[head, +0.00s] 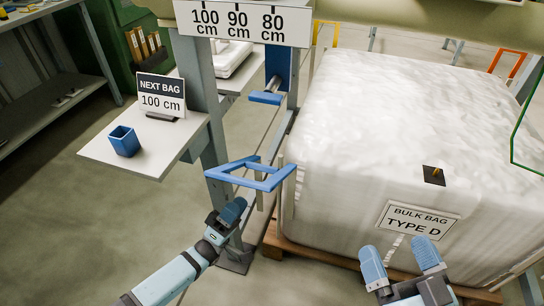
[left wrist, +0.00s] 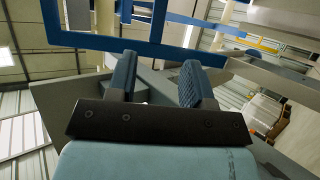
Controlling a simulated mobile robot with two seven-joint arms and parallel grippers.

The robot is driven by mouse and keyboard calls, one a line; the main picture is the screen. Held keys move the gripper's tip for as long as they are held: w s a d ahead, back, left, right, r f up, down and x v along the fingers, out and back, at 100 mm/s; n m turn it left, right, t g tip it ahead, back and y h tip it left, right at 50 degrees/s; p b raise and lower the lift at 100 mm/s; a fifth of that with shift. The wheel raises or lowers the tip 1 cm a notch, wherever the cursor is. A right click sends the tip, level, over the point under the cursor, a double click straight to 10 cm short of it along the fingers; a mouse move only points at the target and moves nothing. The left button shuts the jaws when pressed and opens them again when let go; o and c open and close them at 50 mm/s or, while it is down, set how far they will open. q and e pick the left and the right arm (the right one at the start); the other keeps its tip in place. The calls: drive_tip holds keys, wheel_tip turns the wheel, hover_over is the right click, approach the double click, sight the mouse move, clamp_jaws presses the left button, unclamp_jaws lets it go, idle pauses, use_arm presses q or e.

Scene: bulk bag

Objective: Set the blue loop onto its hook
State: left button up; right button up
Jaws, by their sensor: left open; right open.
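The blue loop (head: 240,181), an angular strap frame, stands out beside the bag's near left corner in the head view. A blue hook-like bar (head: 266,97) sticks out from a blue carriage on the post, above the loop. My left gripper (head: 228,212) is just below the loop; in the left wrist view it (left wrist: 158,82) is open, nothing between its fingers. The blue loop (left wrist: 100,45) crosses beyond the fingertips there; whether it touches them I cannot tell. My right gripper (head: 400,256) is open and empty in front of the bag's label.
The white bulk bag (head: 390,110) fills the right, with yellow (head: 335,27), orange (head: 513,65) and green (head: 513,128) loops. A grey post (head: 194,75) and a shelf (head: 165,150) with a blue cup (head: 124,141) and a "100 cm" sign (head: 161,96) stand left.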

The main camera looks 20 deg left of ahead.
sight(262, 165)
use_arm(q)
drive_tip(key=b+x, duration=0.1)
drive_tip(key=x, duration=1.2)
drive_tip(key=shift+d+r, duration=0.15)
drive_tip(key=shift+r, duration=0.05)
use_arm(e)
wheel_tip(262, 165, down, 2)
drive_tip(key=shift+a+f+g, duration=0.1)
drive_tip(key=shift+a+g, duration=0.05)
drive_tip(key=shift+g, duration=0.25)
use_arm(q)
drive_tip(key=shift+c, duration=0.2)
clamp_jaws()
use_arm(e)
drive_tip(key=shift+r, duration=0.25)
